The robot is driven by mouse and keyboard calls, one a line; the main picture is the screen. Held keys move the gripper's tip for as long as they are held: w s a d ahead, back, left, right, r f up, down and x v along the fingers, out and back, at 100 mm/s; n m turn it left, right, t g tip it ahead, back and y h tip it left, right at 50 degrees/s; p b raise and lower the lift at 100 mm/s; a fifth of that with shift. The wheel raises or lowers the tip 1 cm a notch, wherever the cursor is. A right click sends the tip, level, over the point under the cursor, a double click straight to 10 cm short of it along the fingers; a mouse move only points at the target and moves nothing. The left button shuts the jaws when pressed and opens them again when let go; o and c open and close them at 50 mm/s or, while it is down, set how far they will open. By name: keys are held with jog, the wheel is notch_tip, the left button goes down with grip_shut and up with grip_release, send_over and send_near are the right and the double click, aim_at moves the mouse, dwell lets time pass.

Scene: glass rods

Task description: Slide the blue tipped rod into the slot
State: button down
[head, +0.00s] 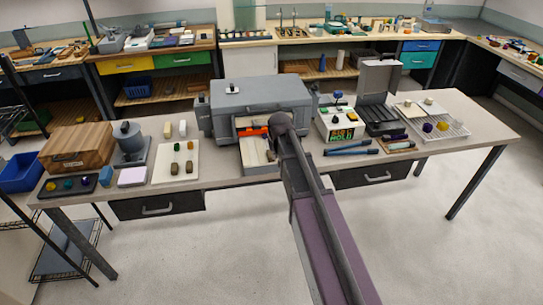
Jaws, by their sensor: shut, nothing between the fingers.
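Bluish rod-like pieces (347,143) lie on the right half of the bench, in front of the box with the green lettering. They are too small to tell which has a blue tip. A grey machine (258,97) stands at the middle of the bench, with an orange-red part (253,132) at its open front and a pale tray (252,158) below it. No slot can be made out clearly. My gripper (271,154) is small and partly hidden by my arm at the machine's front; it is shut and holds nothing.
A wooden box (76,147), a grey stand (130,145) and a white board (176,163) with small blocks occupy the left of the bench. An open dark case (379,105) and a wire rack (440,127) stand at the right. Bare bench top shows at the right end.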

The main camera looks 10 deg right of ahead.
aim_at(273, 163)
jog(key=shift+w+f+b, duration=0.1)
jog(key=shift+f+b, duration=0.1)
jog(key=shift+b, duration=0.1)
jog(key=b+x, duration=0.3)
jog(key=w+b+x, duration=0.1)
jog(key=b+x, duration=0.2)
jog(key=w+b+x, duration=0.1)
jog(key=b+x, duration=0.2)
jog(key=x, duration=0.1)
jog(key=shift+w+r, duration=0.15)
jog(key=shift+r, duration=0.1)
jog(key=shift+w, duration=0.75)
dwell(0.4)
jog(key=w, duration=1.1)
jog(key=shift+s, duration=0.25)
